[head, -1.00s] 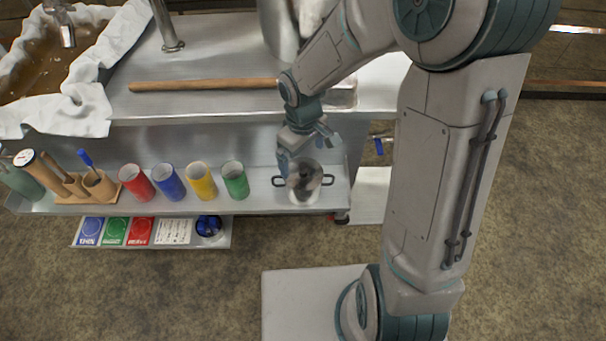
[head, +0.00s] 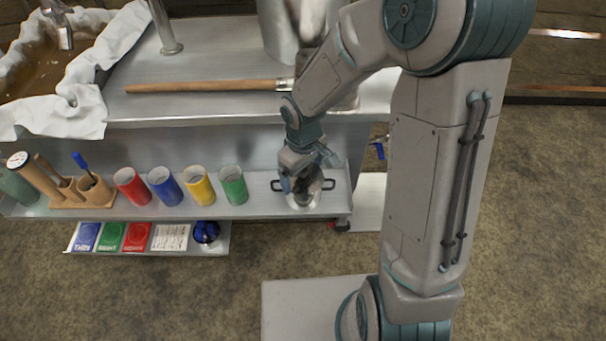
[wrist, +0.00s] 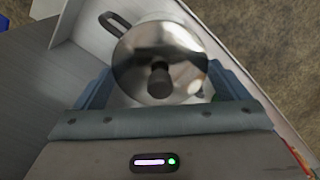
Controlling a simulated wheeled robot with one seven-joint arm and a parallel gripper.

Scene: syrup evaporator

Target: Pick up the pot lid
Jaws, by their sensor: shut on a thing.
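The pot lid (wrist: 185,50) is a shiny round metal disc with a dark knob (wrist: 159,80) in the wrist view. My gripper (head: 303,186) is over the pot on the lower shelf, with one blue-grey finger on each side of the lid. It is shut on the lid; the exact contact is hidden. The small pot (head: 302,204) has dark side handles, one showing at the left (head: 277,185). In the head view my gripper covers most of the lid. I cannot tell whether the lid is clear of the pot's rim.
Green (head: 233,186), yellow (head: 198,186), blue (head: 165,187) and red (head: 132,188) cups stand left of the pot on the shelf (head: 258,207). The steel counter (head: 215,107) with a wooden-handled tool (head: 200,86) overhangs behind.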

